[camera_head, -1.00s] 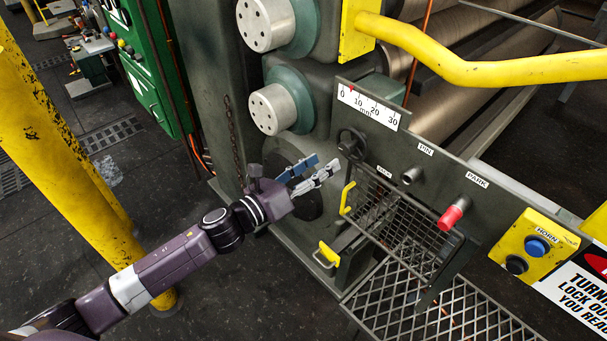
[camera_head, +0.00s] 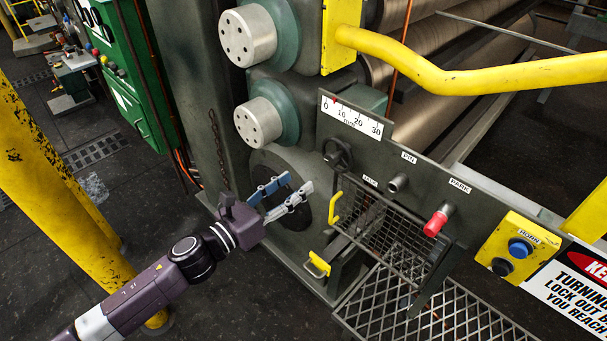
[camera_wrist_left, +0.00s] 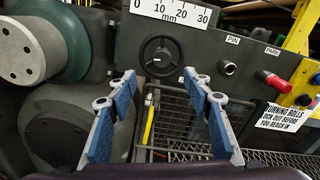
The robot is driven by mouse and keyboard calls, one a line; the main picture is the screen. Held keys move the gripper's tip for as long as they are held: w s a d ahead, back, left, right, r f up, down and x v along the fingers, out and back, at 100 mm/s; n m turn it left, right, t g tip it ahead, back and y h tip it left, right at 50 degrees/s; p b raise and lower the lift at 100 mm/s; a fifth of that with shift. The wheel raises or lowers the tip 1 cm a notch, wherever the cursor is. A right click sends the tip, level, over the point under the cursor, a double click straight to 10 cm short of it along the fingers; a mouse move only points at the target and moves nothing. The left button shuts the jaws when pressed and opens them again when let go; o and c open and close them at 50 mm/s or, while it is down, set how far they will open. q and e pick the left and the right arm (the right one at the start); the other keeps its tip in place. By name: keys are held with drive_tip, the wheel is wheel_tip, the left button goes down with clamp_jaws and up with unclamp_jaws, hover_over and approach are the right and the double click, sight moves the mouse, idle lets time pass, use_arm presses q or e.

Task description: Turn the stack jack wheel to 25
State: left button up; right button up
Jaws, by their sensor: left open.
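The stack jack wheel (camera_head: 337,153) is a small dark handwheel on the grey panel, below the left end of the white mm scale (camera_head: 352,119). The red pointer (camera_head: 334,100) stands between 0 and 10. My left gripper (camera_head: 298,183) is open and empty, below and left of the wheel in the head view and apart from it. In the left wrist view the wheel (camera_wrist_left: 161,56) shows whole, ahead of and between the two spread fingers (camera_wrist_left: 159,76). My right gripper is not in view.
A wire mesh guard (camera_head: 385,226) with a yellow handle (camera_head: 334,207) is below the wheel. A pin knob (camera_head: 398,183) and red park handle (camera_head: 437,221) are to its right. A yellow rail (camera_head: 470,68) crosses above. A yellow post (camera_head: 60,190) stands left of my arm.

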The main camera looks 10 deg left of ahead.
sight(329, 160)
use_arm(q)
drive_tip(key=shift+w+d+r+m+p, duration=0.1)
drive_tip(key=shift+w+d+m+p, duration=0.55)
drive_tip(key=shift+w+d, duration=0.65)
drive_tip(key=shift+w+d+m+p, duration=0.65)
drive_tip(key=shift+w+d, duration=0.35)
drive_tip(key=shift+w, duration=0.6)
drive_tip(key=shift+w+d+r+m+p, duration=0.1)
drive_tip(key=shift+w+d+m+p, duration=0.5)
drive_tip(key=shift+w+d, duration=0.7)
drive_tip(key=shift+w+a, duration=0.15)
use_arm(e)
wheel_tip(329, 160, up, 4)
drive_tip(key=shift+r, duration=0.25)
use_arm(q)
drive_tip(key=shift+c, duration=0.5)
drive_tip(key=shift+f, duration=0.1)
drive_tip(key=c, duration=1)
